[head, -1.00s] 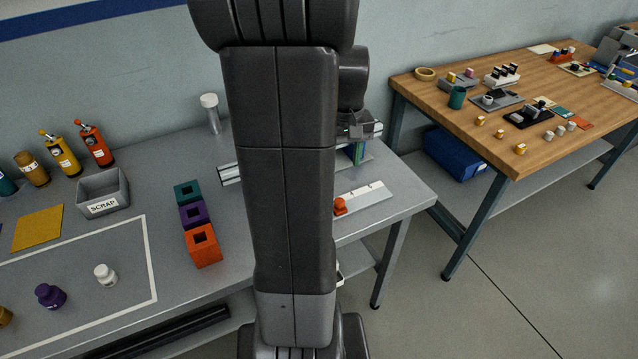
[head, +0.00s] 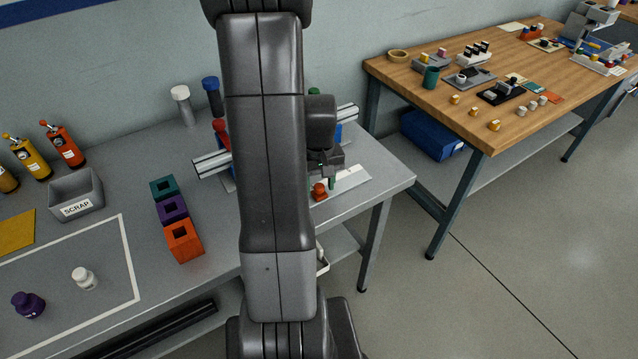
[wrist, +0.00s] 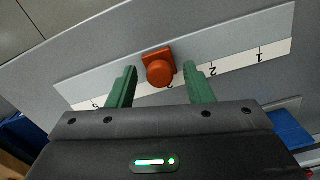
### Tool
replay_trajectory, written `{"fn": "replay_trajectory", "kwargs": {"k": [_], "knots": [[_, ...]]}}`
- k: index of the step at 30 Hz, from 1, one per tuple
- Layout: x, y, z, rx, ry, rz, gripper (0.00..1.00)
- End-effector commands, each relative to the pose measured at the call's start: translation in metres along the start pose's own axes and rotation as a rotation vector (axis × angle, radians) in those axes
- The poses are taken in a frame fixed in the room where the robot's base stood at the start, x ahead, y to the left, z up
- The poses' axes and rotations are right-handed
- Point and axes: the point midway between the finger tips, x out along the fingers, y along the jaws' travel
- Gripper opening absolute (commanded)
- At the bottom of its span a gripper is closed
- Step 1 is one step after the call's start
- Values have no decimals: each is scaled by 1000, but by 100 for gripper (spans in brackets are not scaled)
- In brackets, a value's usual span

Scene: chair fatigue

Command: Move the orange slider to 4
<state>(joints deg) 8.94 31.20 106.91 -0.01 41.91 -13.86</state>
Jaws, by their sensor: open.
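The orange slider (wrist: 158,68) has a round knob on a square base and sits on a pale scale strip (wrist: 235,40). In the wrist view the marks 1 and 2 lie to its right and a 5 to its left. A partly covered mark, apparently 3, is just below the knob; the 4 is hidden, apparently behind the left finger. My gripper (wrist: 160,73) is open, with its green fingers on either side of the slider and gaps on both sides. In the head view the slider (head: 319,190) is on the strip (head: 352,181), close beside my gripper (head: 326,180).
A silver rail (head: 211,164) crosses the bench behind my arm. Teal, purple and orange (head: 183,240) square blocks stand to the left, beside a grey SCRAP bin (head: 76,195). A wooden table (head: 450,80) with small parts stands at the right.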

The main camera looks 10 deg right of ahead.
Motion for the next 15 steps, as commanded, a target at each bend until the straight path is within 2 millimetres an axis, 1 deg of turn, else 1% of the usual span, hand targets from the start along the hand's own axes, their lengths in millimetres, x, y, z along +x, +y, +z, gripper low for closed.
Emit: {"fn": "replay_trajectory", "kwargs": {"k": [8, 9, 14, 15], "knots": [[2, 0, 0, 0, 1, 0, 46], [2, 0, 0, 0, 1, 0, 44], [2, 0, 0, 0, 1, 0, 13], [2, 0, 0, 0, 1, 0, 5]]}}
